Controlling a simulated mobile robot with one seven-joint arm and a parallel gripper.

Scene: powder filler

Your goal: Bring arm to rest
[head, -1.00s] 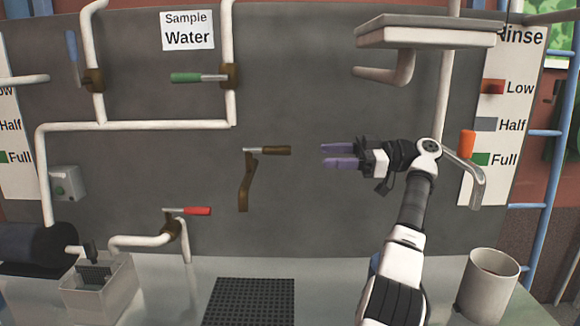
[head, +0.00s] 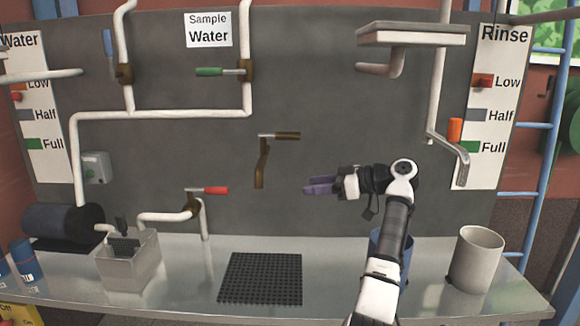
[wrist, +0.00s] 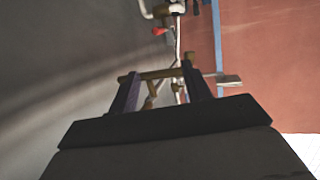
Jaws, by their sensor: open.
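My gripper (head: 306,189) is in the right half of the head view, raised above the metal counter and pointing left. Its purple fingers are open, and nothing shows between them in the head view. A brown lever valve with a spout (head: 262,160) is on the grey wall panel to the left of the fingertips, apart from them. In the wrist view the two fingers (wrist: 160,88) stand apart, with the brown valve (wrist: 150,88) seen beyond them.
A black perforated mat (head: 260,279) lies on the counter. A blue container (head: 377,250) stands partly behind my arm, and a white cup (head: 477,260) stands at right. A clear box (head: 130,265) is at left. A red-handled tap (head: 209,190) and a shelf (head: 412,35) project from the panel.

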